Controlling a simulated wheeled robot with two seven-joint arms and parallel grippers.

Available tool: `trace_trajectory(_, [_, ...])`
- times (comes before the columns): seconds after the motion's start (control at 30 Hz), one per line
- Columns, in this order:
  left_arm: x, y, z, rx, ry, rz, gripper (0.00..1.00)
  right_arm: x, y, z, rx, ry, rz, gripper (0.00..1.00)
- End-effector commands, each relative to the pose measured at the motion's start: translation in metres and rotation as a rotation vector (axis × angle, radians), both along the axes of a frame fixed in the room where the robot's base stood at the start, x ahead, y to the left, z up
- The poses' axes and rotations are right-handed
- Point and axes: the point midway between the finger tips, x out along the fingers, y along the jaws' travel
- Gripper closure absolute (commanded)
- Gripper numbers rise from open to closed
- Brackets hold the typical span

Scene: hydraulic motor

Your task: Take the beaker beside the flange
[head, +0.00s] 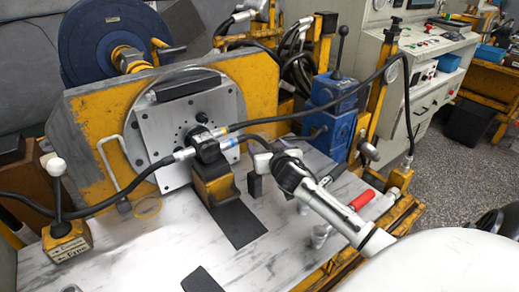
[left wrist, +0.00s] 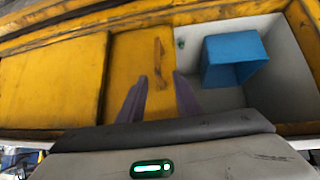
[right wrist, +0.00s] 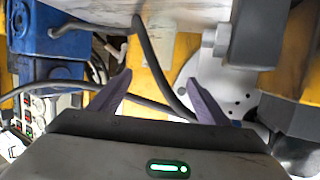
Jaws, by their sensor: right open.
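The flange (head: 158,125) is a square grey metal plate with bolt holes, upright on a yellow frame, with a dark motor fitting and hoses at its centre. My right gripper (head: 262,163) is right of the flange, above the bench. Its fingers are apart and empty in the right wrist view (right wrist: 160,76). My left gripper (left wrist: 160,76) shows only in the left wrist view, fingers apart and empty.
Black hoses (head: 120,205) cross in front of the flange. A yellow block (head: 214,188) stands below the fitting. A blue unit (head: 331,110) and a red-handled tool (head: 361,200) are to the right. The left wrist view shows a blue box (left wrist: 233,60).

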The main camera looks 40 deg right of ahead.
Motion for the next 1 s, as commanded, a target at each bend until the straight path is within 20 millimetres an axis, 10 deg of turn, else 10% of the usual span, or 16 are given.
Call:
trace_trajectory(0.9, [0.009,-0.003,0.003,-0.003,-0.021,-0.006,0.69,0.050,-0.037,-0.020,0.000,0.000,0.000,0.30])
trace_trajectory(1.0, [0.008,-0.003,0.002,-0.003,-0.020,-0.006,0.69,0.050,-0.036,-0.020,0.000,0.000,0.000,0.43])
